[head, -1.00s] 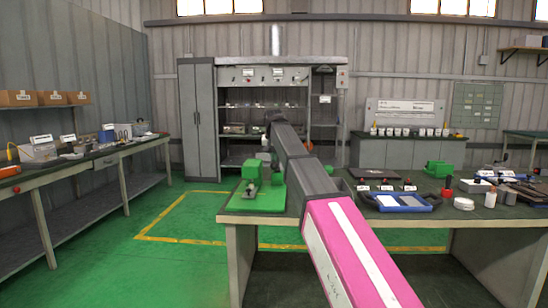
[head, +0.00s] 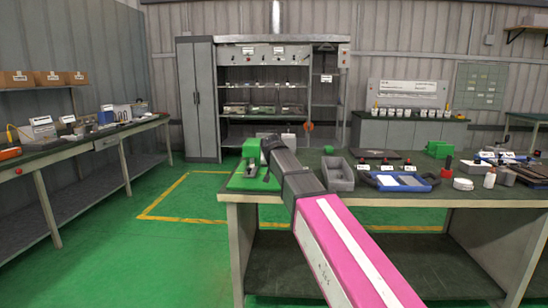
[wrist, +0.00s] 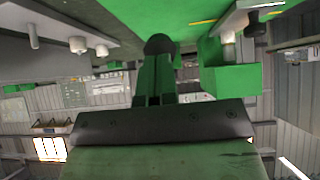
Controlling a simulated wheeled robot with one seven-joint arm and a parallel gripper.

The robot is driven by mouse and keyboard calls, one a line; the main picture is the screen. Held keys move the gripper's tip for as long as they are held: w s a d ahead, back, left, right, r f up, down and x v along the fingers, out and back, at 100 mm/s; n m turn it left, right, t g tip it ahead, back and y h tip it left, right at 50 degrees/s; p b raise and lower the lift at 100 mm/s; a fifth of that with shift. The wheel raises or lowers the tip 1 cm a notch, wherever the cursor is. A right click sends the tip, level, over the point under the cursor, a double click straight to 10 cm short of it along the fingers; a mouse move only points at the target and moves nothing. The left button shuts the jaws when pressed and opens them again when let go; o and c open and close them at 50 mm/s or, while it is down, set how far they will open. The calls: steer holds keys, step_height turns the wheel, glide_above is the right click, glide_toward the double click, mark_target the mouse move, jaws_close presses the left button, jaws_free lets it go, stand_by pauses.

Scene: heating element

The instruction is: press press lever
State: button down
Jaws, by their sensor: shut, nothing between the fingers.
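The green press (head: 250,182) stands at the left end of the workbench, partly behind my dark grey arm end in the head view. A thin dark part beside the arm there may be its lever. In the wrist view, which looks upside down, my gripper (wrist: 157,72) reaches up from the dark hand edge with its fingers together and nothing between them. A round black knob-like end shows at its tip; I cannot tell whether it touches. A green block of the press (wrist: 230,79) is right of the fingers. The fingers are hidden in the head view.
A grey bin (head: 338,176) and a blue tray (head: 400,181) lie on the workbench (head: 420,203) right of my arm. A green block (head: 439,149) is farther back. A side bench (head: 70,151) runs along the left wall. Green floor between the benches is clear.

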step_height(320, 180, down, 2)
steer(key=shift+w+f, duration=0.1)
steer(key=shift+w, duration=0.05)
steer(key=shift+f, duration=0.3)
stand_by(0.3)
steer(key=shift+s+d+r, duration=0.1)
steer(key=shift+s+r, duration=0.1)
steer(key=shift+r, duration=0.15)
steer(key=v, duration=1.3)
steer(key=shift+r, duration=0.35)
steer(key=shift+s, duration=0.1)
